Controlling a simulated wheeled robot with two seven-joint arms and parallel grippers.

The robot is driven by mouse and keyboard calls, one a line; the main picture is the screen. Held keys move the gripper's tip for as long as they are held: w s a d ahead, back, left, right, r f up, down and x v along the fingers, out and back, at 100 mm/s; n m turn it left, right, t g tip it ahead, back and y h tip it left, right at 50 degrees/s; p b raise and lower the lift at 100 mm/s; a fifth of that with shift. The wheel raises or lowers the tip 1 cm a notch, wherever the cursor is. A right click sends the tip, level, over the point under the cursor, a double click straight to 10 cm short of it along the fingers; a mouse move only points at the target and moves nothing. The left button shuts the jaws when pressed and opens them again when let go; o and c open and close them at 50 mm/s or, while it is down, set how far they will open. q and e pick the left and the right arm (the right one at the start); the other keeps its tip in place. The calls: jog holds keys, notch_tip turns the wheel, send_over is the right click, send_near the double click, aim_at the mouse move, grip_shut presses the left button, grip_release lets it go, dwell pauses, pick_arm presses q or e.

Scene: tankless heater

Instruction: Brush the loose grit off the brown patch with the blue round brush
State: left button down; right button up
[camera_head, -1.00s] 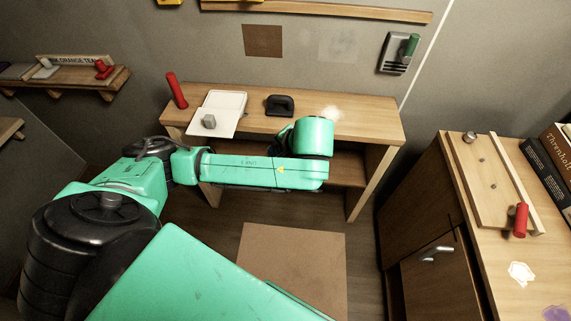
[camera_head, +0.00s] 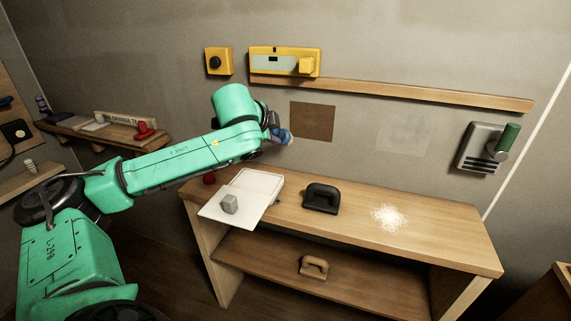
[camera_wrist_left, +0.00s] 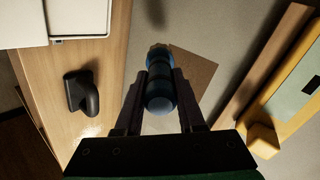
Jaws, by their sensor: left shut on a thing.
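The brown patch (camera_head: 312,121) is a flat square on the wall above the bench; in the left wrist view it (camera_wrist_left: 193,75) lies just beyond the brush. My left gripper (camera_head: 276,130) is raised at the wall, to the left of the patch. It is shut on the blue round brush (camera_wrist_left: 159,88), which shows between the two fingers in the left wrist view. In the head view the brush (camera_head: 285,136) is small and partly hidden by the gripper, close to the patch's left edge; whether it touches the wall I cannot tell. Grit on the patch is too fine to make out. My right gripper is out of view.
A yellow control panel (camera_head: 285,62) and a wooden rail (camera_head: 390,94) are on the wall above. A green-handled holder (camera_head: 482,148) hangs at right.

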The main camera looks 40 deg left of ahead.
pick_arm(q)
jog(key=shift+w+a+r, duration=0.25)
jog(key=shift+w, duration=0.2)
jog(key=shift+s+r+p, duration=0.15)
jog(key=shift+r+p, duration=0.25)
jog(key=shift+p, duration=0.1)
jog(key=shift+w+r+p, duration=0.3)
jog(key=shift+r+p, duration=0.25)
jog(key=shift+p, duration=0.3)
jog(key=w, duration=0.1)
jog(key=w+a+p, duration=0.1)
jog(key=shift+w+f, duration=0.35)
jog(key=shift+f, duration=0.05)
jog(key=shift+w+a+f, duration=0.15)
jog(key=shift+w+f, duration=0.05)
jog(key=shift+w, duration=0.25)
jog(key=shift+s, duration=0.1)
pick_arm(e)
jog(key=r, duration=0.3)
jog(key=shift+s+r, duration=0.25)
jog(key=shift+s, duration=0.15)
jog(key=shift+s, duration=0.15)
pick_arm(q)
jog(key=shift+w+r+p, duration=0.1)
jog(key=shift+w+p, duration=0.2)
jog(key=shift+p, duration=0.15)
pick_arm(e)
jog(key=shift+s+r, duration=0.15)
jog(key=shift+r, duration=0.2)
